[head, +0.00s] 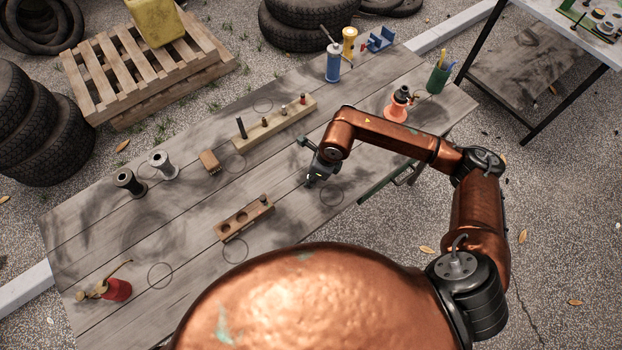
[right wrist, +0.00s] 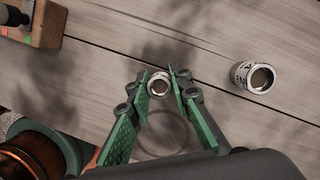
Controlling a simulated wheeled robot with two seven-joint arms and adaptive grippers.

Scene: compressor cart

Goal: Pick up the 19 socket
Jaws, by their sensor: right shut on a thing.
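My right gripper (head: 314,178) reaches over the middle of the wooden table in the head view. In the right wrist view its green-padded fingers (right wrist: 163,86) are closed around a small silver ring-shaped socket (right wrist: 158,84), seen end-on. In the head view this socket is hidden or too small to make out. I cannot read a size on either socket. My left gripper is not in view.
Bare planks surround the gripper.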

